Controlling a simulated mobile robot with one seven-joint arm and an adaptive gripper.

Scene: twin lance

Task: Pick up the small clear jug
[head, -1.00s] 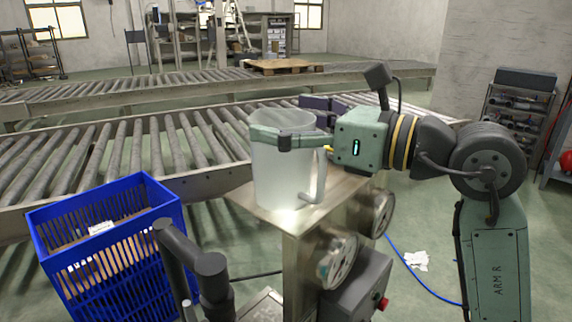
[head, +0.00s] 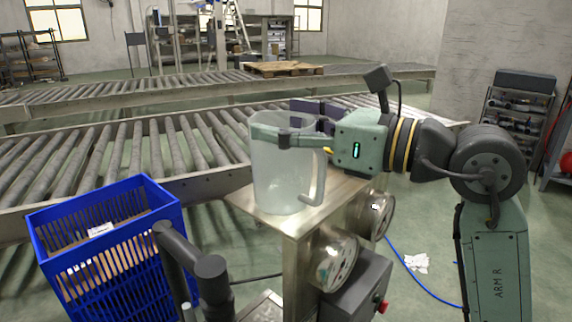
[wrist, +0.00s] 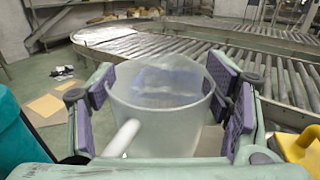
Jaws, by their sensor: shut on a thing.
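The small clear jug (head: 283,180) is a tall translucent vessel with a handle on its right side. It stands upright on the metal stand (head: 245,200) in the head view, with its base appearing to rest on the top. My gripper (head: 280,120) reaches in from the right and is shut on the jug's upper body, one finger across the near side and one behind. In the wrist view the jug (wrist: 165,115) sits between the purple-padded fingers (wrist: 165,90), its mouth open and its white handle toward the camera. The far finger is partly hidden.
A blue crate (head: 60,215) stands at the left. Roller conveyors (head: 100,150) run behind the stand. Handwheels (head: 335,262) and a box with a red button (head: 360,285) are on the stand's front right. A blue cable (head: 425,290) lies on the floor.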

